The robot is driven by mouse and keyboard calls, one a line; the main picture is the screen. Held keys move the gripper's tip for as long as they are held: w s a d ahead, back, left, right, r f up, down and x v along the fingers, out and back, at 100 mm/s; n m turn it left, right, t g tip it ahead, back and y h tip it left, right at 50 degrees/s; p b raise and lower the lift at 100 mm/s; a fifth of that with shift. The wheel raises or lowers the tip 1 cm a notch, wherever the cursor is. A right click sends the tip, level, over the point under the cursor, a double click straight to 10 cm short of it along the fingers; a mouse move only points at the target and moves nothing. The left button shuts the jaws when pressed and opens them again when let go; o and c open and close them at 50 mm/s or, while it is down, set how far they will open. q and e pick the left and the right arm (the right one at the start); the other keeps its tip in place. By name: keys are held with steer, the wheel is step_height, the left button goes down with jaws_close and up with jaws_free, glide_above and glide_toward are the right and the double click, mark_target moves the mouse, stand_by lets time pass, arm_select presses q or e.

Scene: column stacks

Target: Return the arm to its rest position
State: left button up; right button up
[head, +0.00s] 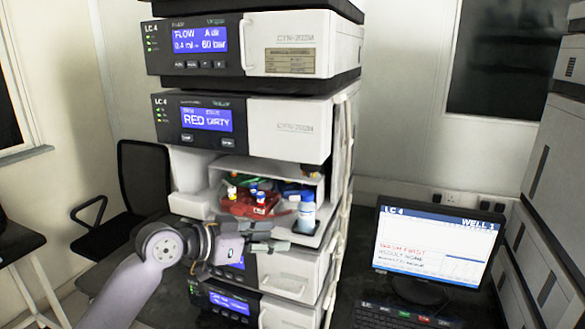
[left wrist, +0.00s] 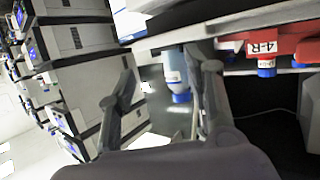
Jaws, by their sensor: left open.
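My left arm comes in from the lower left in the head view. My left gripper (head: 270,236) is open and empty, in front of the open compartment (head: 190,204) of the instrument stack and at about its floor height. In the left wrist view, the spread fingers of the left gripper (left wrist: 168,82) frame a clear bottle with a blue cap (left wrist: 173,68), which appears upside down. The bottle (head: 306,214) stands upright at the compartment's right front, apart from the fingers. My right gripper is in neither view.
A red rack (head: 248,205) with several vials sits in the compartment. The LC 4 unit (head: 290,128) above reads "RED DIRTY". A monitor (head: 430,250) and keyboard (head: 400,317) stand on the right; a black chair (head: 145,180) is on the left.

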arm_select(q)
steer(key=s+a+f+n+g+y, duration=0.1)
steer(key=s+f+n+y, duration=0.15)
steer(key=s+f, duration=0.75)
steer(key=s+a+f+n+g+y, duration=0.1)
steer(key=s+f+y, duration=0.2)
steer(key=s+f, duration=0.7)
steer(key=s+a+f+n+g+y, duration=0.25)
steer(key=s+a+f, duration=0.3)
steer(key=s, duration=0.35)
steer(key=s+a+f+n+g+y, duration=0.1)
steer(key=s+a+f+n+y, duration=0.15)
steer(key=s+a+f, duration=0.45)
step_height(320, 180, down, 26)
steer(key=s+d+r+g+b, duration=0.1)
steer(key=s+d, duration=0.1)
steer(key=s+a+f+g+b, duration=0.1)
steer(key=s+a+f, duration=0.2)
steer(key=s+f, duration=1.3)
steer(key=shift+s+a+f+m, duration=0.2)
steer(key=shift+s+f+m, duration=0.2)
steer(key=shift+f, duration=0.15)
